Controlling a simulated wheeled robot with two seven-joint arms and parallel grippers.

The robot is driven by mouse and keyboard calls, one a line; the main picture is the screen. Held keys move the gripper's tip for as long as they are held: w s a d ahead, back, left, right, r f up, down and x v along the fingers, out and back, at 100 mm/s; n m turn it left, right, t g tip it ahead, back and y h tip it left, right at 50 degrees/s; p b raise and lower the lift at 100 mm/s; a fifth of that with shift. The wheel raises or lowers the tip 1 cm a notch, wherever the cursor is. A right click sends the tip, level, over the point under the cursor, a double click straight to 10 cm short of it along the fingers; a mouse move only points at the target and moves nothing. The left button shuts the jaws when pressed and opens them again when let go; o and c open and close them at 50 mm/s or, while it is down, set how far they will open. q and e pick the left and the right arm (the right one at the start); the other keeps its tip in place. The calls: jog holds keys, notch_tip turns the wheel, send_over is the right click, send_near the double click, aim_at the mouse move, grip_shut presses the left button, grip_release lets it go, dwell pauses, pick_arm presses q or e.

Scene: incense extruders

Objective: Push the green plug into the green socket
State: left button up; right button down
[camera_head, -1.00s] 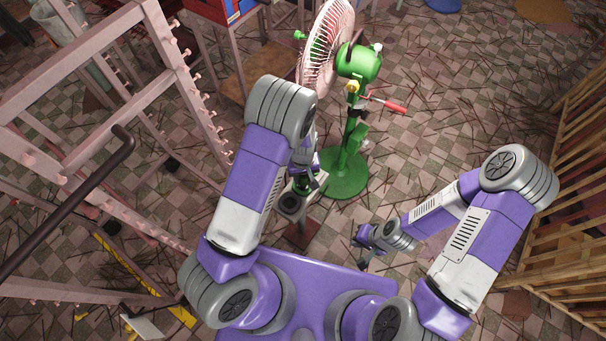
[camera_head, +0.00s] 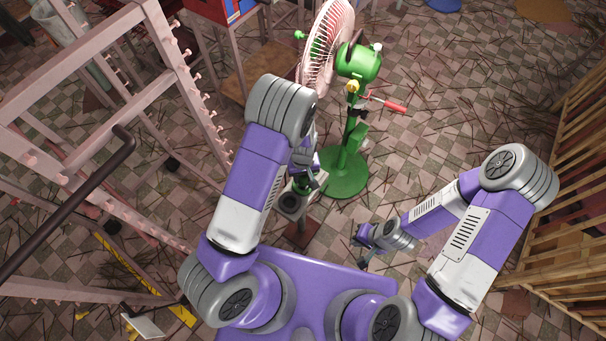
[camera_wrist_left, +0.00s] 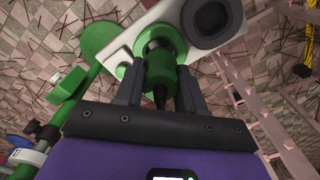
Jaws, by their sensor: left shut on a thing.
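The green plug (camera_wrist_left: 160,77), with a black cable end, is between the fingers of my left gripper (camera_wrist_left: 158,82) in the left wrist view. The gripper is shut on it. The plug's far end meets the green-rimmed socket (camera_wrist_left: 163,42) on a white panel (camera_wrist_left: 122,46); how deep it sits cannot be told.
A dark grey round socket (camera_wrist_left: 212,20) sits beside the green one. A green fan (camera_head: 358,65) on a round base (camera_head: 345,178) stands close behind the box. A pink rack (camera_head: 185,75) is at the left, a wooden slatted frame (camera_head: 560,200) at the right.

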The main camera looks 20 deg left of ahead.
pick_arm(q)
jog(key=shift+f+b, duration=1)
jog(key=shift+f, duration=0.45)
jog(key=o, duration=1.1)
notch_tip(320, 180, up, 8)
jog(key=p, duration=0.3)
jog(key=shift+f, duration=0.2)
